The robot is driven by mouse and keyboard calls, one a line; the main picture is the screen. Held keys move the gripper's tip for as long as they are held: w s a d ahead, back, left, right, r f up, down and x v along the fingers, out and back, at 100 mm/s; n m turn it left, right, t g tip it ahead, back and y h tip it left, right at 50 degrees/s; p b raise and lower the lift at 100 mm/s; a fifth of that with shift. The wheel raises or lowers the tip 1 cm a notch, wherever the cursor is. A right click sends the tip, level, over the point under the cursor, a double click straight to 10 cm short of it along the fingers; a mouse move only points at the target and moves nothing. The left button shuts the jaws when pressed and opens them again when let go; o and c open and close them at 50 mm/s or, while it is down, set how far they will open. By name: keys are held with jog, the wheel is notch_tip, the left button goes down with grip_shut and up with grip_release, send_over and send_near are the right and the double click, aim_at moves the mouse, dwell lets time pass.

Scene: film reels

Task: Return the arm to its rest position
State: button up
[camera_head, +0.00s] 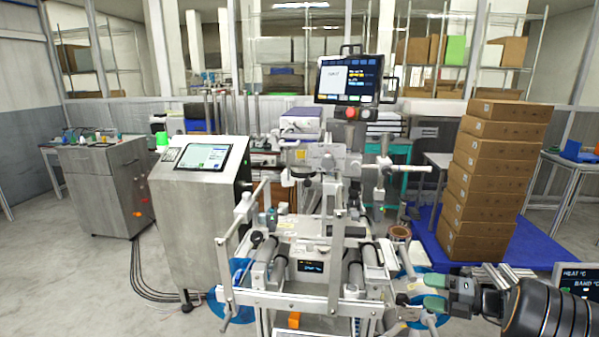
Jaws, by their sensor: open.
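My gripper (418,292) is at the lower right, reaching in from the right edge at the end of my black arm (552,308). Its fingers point left and are apart, with nothing seen between them. They are close to the right side of the white machine (310,262); I cannot tell whether they touch it. A blue reel disc (238,272) shows at the machine's left side, partly hidden by the frame. Another blue disc (412,258) shows at its right side, above the gripper. A small brown roll (400,233) sits just behind that.
A steel cabinet with a tilted screen (207,157) stands left of the machine. A small display (578,282) is beside my arm. Cables (145,283) cross the open floor at left.

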jog(key=s+f+n+g+h, duration=0.2)
jog(key=s+f+n+g, duration=0.15)
jog(key=f+n, duration=0.4)
jog(key=s+a+r+n+g+h+p, duration=0.3)
jog(key=s+a+r+n+g+h, duration=0.25)
jog(key=n, duration=0.85)
jog(key=s+a+r+n+t+h+p, duration=0.2)
jog(key=s+a+r+n, duration=0.3)
jog(key=r+n, duration=0.3)
jog(key=s+a+r+n+t+h+p, duration=0.2)
jog(key=s+a+r+n+h+p, duration=0.2)
jog(key=s+a+r+n, duration=0.2)
notch_tip(320, 180, up, 2)
jog(key=a+n, duration=0.2)
jog(key=n, duration=0.2)
jog(key=shift+a+t, duration=0.15)
jog(key=shift+t, duration=0.15)
